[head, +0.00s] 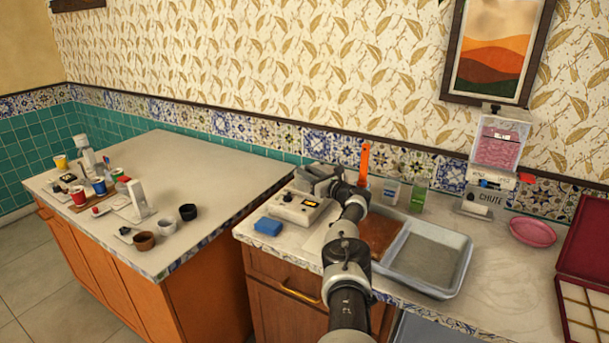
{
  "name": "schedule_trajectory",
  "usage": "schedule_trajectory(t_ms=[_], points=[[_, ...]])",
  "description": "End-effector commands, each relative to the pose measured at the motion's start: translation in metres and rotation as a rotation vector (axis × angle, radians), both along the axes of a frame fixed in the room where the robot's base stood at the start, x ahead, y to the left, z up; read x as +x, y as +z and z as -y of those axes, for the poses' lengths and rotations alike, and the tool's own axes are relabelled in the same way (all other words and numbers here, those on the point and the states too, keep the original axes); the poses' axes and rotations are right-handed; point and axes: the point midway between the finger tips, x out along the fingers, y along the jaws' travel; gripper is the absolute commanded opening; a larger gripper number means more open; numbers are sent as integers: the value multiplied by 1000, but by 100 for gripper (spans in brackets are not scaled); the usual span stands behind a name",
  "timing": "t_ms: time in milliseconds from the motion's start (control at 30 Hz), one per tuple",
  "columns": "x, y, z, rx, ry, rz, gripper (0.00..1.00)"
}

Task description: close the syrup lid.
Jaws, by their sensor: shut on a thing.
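My gripper (311,176) is over the back of the right counter, above and behind a cream box with a dark round part on its front. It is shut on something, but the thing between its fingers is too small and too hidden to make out. I cannot pick out the syrup container or its lid for certain. My arm rises from the bottom middle and hides part of the counter.
The cream box (297,207) and a blue sponge (267,226) lie left of my arm. A grey tray (467,262), a green bottle (419,196) and a pink dish (532,232) are right. The left counter (215,180) holds several cups and has bare room.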

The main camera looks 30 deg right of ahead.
Motion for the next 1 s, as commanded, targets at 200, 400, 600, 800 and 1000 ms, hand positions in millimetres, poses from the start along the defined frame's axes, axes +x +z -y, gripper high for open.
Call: schedule_trajectory(t_ms=[200, 400, 600, 800, 1000], points=[[0, 0, 0, -1, 1, 0, 0], [0, 0, 0, -1, 0, 0, 39], [0, 0, 1, -1, -1, 0, 39], [-4, 3, 1, 1, -2, -1, 39], [-26, 8, 3, 1, -5, -3, 39]])
